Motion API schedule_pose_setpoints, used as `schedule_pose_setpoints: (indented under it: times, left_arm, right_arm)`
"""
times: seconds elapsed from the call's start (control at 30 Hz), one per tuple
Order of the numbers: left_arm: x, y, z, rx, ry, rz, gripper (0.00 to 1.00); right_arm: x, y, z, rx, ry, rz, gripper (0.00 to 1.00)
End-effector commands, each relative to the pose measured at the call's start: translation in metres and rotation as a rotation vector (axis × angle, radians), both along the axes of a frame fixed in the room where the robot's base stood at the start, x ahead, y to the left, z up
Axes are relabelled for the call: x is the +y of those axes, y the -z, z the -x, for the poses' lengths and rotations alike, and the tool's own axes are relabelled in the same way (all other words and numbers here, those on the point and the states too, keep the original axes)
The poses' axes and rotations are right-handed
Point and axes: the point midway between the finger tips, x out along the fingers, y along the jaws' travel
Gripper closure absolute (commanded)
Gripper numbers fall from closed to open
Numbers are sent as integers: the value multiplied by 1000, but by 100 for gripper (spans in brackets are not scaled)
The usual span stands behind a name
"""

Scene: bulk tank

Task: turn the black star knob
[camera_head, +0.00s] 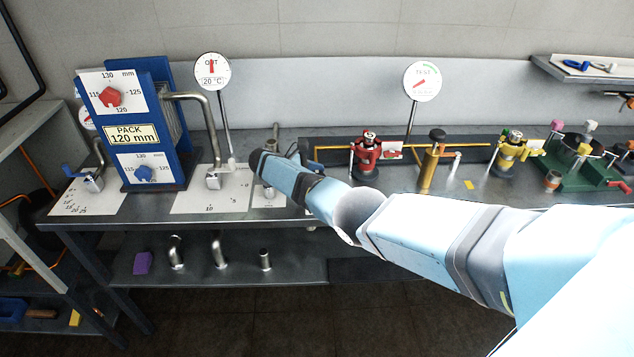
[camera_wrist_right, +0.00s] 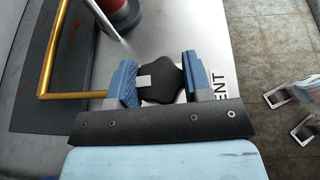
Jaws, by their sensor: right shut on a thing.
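The black star knob (camera_wrist_right: 172,86) shows in the right wrist view, with a light grey patch on its left part. My right gripper (camera_wrist_right: 158,80) is shut on it, one blue finger on each side. Part of a label (camera_wrist_right: 217,88) reading "ENT" shows beside the knob. In the head view my right arm reaches in from the right and its dark end stands over the bench near a white plate; the knob cannot be made out there. My left gripper is in neither view.
An orange pipe (camera_wrist_right: 47,60) and a red-and-grey fitting lie near the gripper in the wrist view. In the head view a blue plate pack (camera_head: 160,130) stands left, red (camera_head: 366,155) and yellow (camera_head: 513,150) valves right, all on the steel bench.

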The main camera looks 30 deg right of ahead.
Motion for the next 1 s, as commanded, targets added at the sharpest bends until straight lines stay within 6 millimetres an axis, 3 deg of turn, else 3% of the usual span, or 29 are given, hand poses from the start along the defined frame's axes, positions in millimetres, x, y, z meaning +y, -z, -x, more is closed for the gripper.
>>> schedule_pose_setpoints:
  times: [0.2, 0.7, 0.73, 0.83, 1.0]
  left_arm:
    - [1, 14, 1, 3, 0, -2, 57]
    - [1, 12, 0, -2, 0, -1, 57]
    - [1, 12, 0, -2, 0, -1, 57]
    - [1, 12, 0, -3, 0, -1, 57]
    - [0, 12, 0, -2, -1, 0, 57]
  right_arm:
    - [-1, 2, 0, 0, 63, 0, 78]
    - [-1, 1, 1, 0, 81, 1, 78]
    - [-1, 1, 1, 0, 81, 1, 52]
    - [-1, 1, 1, 1, 80, 1, 29]
    - [-1, 0, 1, 0, 79, 0, 29]
